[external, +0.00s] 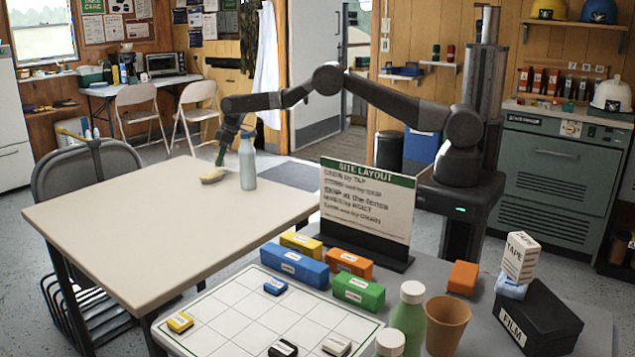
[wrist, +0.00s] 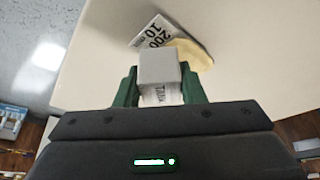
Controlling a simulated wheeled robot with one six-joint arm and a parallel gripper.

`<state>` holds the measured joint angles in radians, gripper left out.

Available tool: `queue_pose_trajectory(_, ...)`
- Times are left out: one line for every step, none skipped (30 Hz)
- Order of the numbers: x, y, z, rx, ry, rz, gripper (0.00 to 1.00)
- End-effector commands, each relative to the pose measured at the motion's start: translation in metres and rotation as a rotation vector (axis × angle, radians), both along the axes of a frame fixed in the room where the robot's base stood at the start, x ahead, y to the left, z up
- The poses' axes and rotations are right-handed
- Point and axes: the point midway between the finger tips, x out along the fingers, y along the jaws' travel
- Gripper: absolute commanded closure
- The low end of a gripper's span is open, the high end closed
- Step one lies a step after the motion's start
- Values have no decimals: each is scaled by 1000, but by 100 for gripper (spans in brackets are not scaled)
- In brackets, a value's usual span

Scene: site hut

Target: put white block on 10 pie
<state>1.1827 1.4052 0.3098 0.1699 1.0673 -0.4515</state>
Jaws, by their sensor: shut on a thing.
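My gripper (wrist: 160,80) has green fingers shut on a small white block (wrist: 157,65) with dark lettering on one side. In the external view my gripper (external: 221,156) points down over the far side of the cream table, and I cannot make out the block there. A pale tan, flat rounded piece, seemingly the pie (wrist: 190,52), lies on the table just beyond the block in the wrist view. A white card (wrist: 152,32) reading "200" and "10" lies against it. The pie also shows in the external view (external: 212,177), below my gripper. The block partly covers the view towards it.
A pale blue bottle (external: 247,165) stands right beside the gripper and pie. The rest of the cream table (external: 150,225) is clear. A front table holds a gridded board (external: 230,320), coloured blocks, a site layout sign (external: 367,200), bottles and a tan cup (external: 446,325).

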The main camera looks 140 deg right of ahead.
Motion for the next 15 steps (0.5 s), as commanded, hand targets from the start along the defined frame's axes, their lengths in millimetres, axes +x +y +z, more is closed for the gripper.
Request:
queue_pose_trajectory(0, 0, 1, -1, -1, 0, 88)
queue_pose_trajectory(0, 0, 1, -1, -1, 0, 88)
queue_pose_trajectory(0, 0, 0, 0, 0, 0, 88)
queue_pose_trajectory(0, 0, -1, 0, 0, 0, 88)
queue_pose_trajectory(0, 0, -2, 0, 0, 0, 88)
queue_pose_trajectory(0, 0, -4, 0, 0, 0, 88)
queue_pose_trajectory(0, 0, -5, 0, 0, 0, 88)
queue_pose_trajectory(0, 0, -6, 0, 0, 0, 88)
queue_pose_trajectory(0, 0, -7, 0, 0, 0, 88)
queue_pose_trajectory(0, 0, -8, 0, 0, 0, 88)
queue_pose_trajectory(0, 0, -9, 0, 0, 0, 88)
queue_pose_trajectory(0, 0, -10, 0, 0, 0, 88)
queue_pose_trajectory(0, 0, -11, 0, 0, 0, 88)
queue_pose_trajectory(0, 0, -11, 0, 0, 0, 62)
queue_pose_trajectory(0, 0, -9, 0, 0, 0, 54)
